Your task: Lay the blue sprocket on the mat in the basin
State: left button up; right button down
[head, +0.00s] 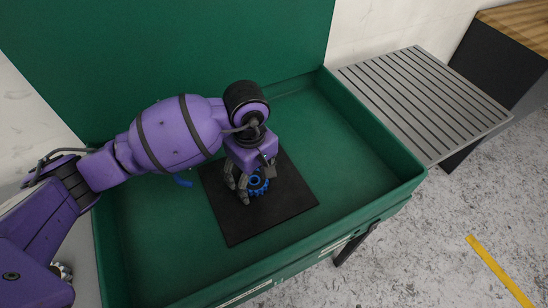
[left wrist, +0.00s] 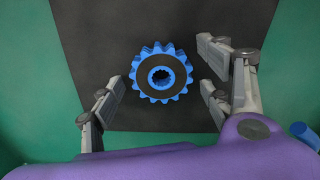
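The blue sprocket (head: 258,186) is a toothed ring with a dark centre hole, and it appears to lie flat on the black mat (head: 285,205) in the green basin (head: 350,140). It also shows in the left wrist view (left wrist: 149,86), face up over the mat (left wrist: 160,22). My left gripper (head: 256,189) is low over the mat, its fingers on either side of the sprocket. In the left wrist view the left gripper (left wrist: 163,78) is open, with a gap between each finger and the teeth. My right gripper is in neither view.
A blue rod-like piece (head: 182,180) shows in the basin left of the mat, also in the left wrist view (left wrist: 304,132). A slatted grey shelf (head: 425,100) adjoins the basin's right wall. A small toothed metal part (head: 63,270) sits at lower left. The basin's right part is clear.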

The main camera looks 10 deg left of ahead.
aim_at(255, 180)
pick_arm(q)
notch_tip(255, 180, up, 12)
jog(key=shift+r, duration=0.15)
dwell(0.6)
jog(key=shift+d, duration=0.1)
dwell(0.9)
